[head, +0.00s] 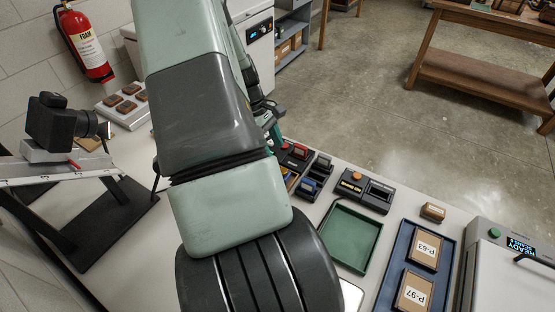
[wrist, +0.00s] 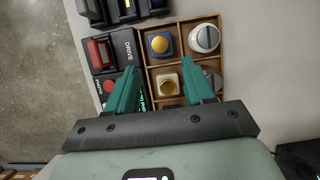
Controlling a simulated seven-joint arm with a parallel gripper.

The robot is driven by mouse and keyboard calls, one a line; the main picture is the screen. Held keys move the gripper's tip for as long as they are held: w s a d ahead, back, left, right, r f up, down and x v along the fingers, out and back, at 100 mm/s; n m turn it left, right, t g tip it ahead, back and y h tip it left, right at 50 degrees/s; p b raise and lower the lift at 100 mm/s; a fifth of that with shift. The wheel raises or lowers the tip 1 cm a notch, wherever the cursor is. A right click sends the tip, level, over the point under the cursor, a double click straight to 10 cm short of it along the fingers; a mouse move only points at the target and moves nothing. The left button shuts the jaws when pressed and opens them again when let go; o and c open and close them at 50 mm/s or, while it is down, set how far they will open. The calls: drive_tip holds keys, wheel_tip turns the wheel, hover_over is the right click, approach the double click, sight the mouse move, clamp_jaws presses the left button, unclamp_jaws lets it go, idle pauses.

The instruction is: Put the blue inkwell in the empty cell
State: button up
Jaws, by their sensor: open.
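In the wrist view a wooden tray (wrist: 183,55) is divided into cells. The blue inkwell (wrist: 152,52), square with a round yellow top, sits in its upper left cell. A round white and grey inkwell (wrist: 205,38) is in the upper right cell. A cream square one with a gold top (wrist: 167,84) is below the blue one, between my fingers in the picture. A pale round item shows partly behind the right finger. My gripper (wrist: 158,66) is open and empty, over the tray. No empty cell is clearly visible; my fingers and palm hide the lower part.
Black devices, one with a red part (wrist: 100,50), stand close along the tray's left side. Bare table lies to its right. In the head view my arm covers most of the tray; a green tray (head: 345,238) and a blue tray (head: 400,240) with labelled boxes lie to the right.

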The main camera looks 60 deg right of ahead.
drive_tip(key=shift+v, duration=1.55)
drive_tip(key=w+a+r+t, duration=0.2)
drive_tip(key=w+a+r, duration=0.2)
drive_tip(key=a+r, duration=0.6)
drive_tip(key=w+a+r+t, duration=0.3)
drive_tip(key=w+a+r, duration=0.2)
drive_tip(key=a+r, duration=0.45)
drive_tip(key=s+a+r+t, duration=0.2)
drive_tip(key=s+a+r, duration=0.3)
drive_tip(key=a, duration=0.3)
drive_tip(key=s+a+r+t, duration=0.2)
drive_tip(key=s+a+r, duration=0.4)
drive_tip(key=a, duration=0.3)
drive_tip(key=shift+s+n+t, duration=0.3)
drive_tip(key=shift+s+t, duration=0.05)
drive_tip(key=shift+t, duration=0.05)
drive_tip(key=shift+r, duration=0.1)
